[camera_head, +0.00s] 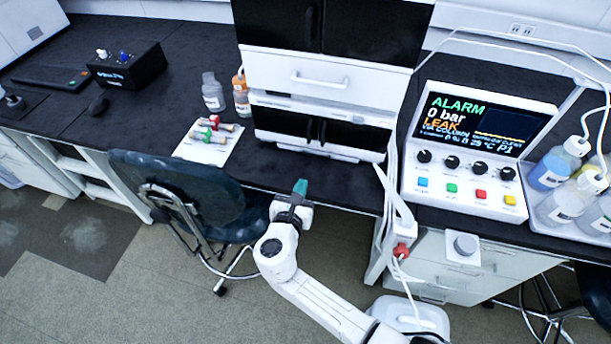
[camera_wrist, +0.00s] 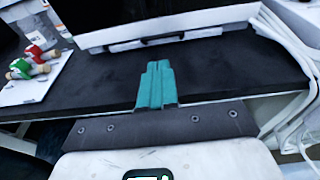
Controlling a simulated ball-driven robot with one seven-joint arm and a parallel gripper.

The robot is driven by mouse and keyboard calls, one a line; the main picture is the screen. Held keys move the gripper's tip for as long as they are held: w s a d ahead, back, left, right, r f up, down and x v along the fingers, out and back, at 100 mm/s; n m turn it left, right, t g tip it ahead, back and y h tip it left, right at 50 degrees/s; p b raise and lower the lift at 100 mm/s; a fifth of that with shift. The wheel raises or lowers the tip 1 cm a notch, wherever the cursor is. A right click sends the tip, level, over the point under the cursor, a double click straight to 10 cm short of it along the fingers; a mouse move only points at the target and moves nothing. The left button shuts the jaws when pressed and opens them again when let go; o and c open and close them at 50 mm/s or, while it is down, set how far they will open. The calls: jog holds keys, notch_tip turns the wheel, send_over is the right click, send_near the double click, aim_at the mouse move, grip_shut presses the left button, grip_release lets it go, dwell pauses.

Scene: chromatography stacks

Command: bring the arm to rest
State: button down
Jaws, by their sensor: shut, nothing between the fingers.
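My gripper (camera_head: 300,188) is in front of the black bench's front edge, below the white and black instrument stack, in the head view. Its teal fingers are together with nothing between them. In the wrist view the shut teal fingers (camera_wrist: 156,85) point toward the bench and the stack's lower edge. My white arm reaches up from the bottom of the head view, bent at a joint behind the gripper.
The instrument stack (camera_head: 325,78) stands on the black bench (camera_head: 190,95). A control panel (camera_head: 470,150) reads ALARM, 0 bar, LEAK. White tubes hang beside it. A dark chair (camera_head: 185,190) stands left of my arm. Red and green fittings lie on a white sheet (camera_head: 190,152).

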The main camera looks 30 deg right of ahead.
jog(key=shift+v, duration=1.25)
